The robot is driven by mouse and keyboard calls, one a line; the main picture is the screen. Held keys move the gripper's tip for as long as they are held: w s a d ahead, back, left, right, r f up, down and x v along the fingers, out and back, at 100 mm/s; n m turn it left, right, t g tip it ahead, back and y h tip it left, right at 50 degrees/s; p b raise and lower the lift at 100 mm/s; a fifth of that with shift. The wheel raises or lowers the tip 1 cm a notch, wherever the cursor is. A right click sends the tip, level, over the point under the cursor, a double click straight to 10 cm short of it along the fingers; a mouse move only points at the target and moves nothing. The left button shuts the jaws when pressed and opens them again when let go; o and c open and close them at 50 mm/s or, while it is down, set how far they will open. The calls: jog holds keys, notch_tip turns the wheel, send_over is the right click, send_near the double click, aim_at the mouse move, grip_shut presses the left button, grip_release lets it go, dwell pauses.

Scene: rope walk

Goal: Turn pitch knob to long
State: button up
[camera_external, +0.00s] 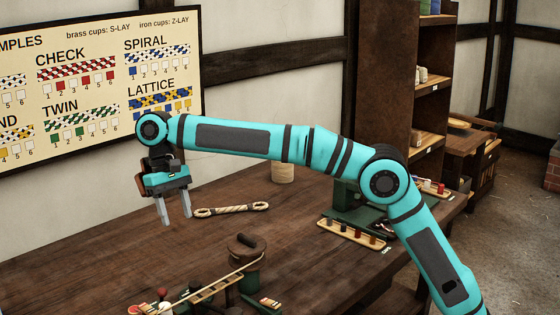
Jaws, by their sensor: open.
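My gripper (175,219) hangs fingers-down above the left part of the wooden table (120,250). Its two fingers are apart, with nothing between them. I cannot clearly pick out the pitch knob or its markings. A green machine (347,212) stands on the right of the table, partly hidden behind my arm. A dark round piece with a raised top (245,246) sits on a green stand near the front of the table. I cannot tell whether either carries the knob. My gripper is apart from both.
A looped rope piece (231,210) lies right of my gripper. A tray of spools (351,233) lies before the green machine. A long wooden strip (205,291) and small coloured parts are at the front. A pale cup (283,172) stands behind. A sample board (100,80) hangs on the wall.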

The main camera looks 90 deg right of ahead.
jog(key=w+f, duration=0.1)
send_near(194, 284)
jog(key=shift+g, duration=0.4)
jog(key=x, duration=0.8)
jog(key=shift+w+f, duration=0.2)
jog(key=shift+f, duration=0.15)
jog(key=c, duration=1)
